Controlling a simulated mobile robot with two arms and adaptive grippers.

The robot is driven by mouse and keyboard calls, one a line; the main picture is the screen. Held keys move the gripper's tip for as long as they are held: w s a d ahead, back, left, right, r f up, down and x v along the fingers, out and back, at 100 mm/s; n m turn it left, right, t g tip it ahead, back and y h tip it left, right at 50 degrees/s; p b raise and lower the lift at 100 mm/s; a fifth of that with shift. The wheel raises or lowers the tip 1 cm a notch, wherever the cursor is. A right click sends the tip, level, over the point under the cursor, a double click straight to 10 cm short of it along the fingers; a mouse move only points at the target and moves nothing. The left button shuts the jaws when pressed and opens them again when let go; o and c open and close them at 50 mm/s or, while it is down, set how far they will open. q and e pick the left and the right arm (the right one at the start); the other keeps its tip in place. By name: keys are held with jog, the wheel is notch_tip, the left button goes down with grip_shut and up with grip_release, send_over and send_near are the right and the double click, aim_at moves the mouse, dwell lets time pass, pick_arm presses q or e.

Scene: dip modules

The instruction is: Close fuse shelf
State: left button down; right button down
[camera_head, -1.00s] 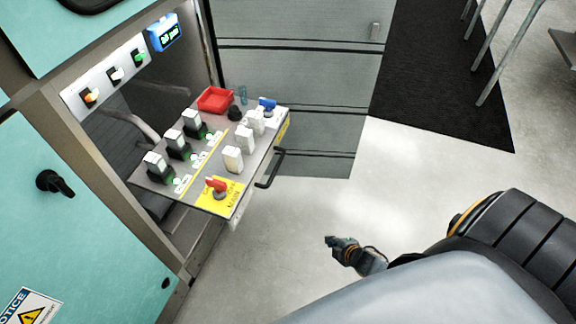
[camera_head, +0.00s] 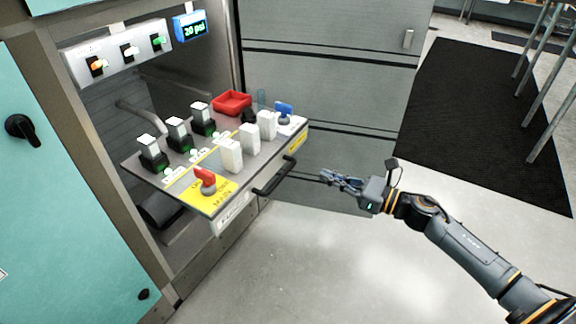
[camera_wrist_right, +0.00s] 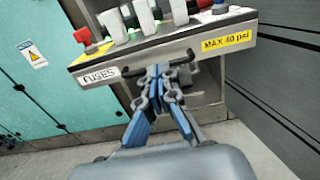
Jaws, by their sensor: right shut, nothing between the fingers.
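The fuse shelf (camera_head: 205,195) is pulled out of the cabinet in the head view, with a dark handle (camera_head: 274,177) on its front edge. It carries several fuse modules, white blocks, a red tray and a red switch. My right gripper (camera_head: 325,177) is shut and empty, to the right of the handle in the head view. In the right wrist view my right gripper (camera_wrist_right: 156,72) points at the shelf front, its tips overlapping the handle (camera_wrist_right: 186,56) in the picture; I cannot tell whether they touch. The FUSES label (camera_wrist_right: 98,77) is on that front. My left gripper is not in view.
The cabinet holds a panel of lit switches (camera_head: 125,50) and a blue 20 psi display (camera_head: 190,26) above the shelf. A teal door (camera_head: 60,200) stands at left. Grey drawers or panels (camera_head: 330,90) lie behind. The floor (camera_head: 300,270) in front is clear.

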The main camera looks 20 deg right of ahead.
aim_at(274, 155)
jog(key=x, duration=1.3)
jog(key=shift+w+a, duration=0.15)
jog(key=shift+w, duration=0.1)
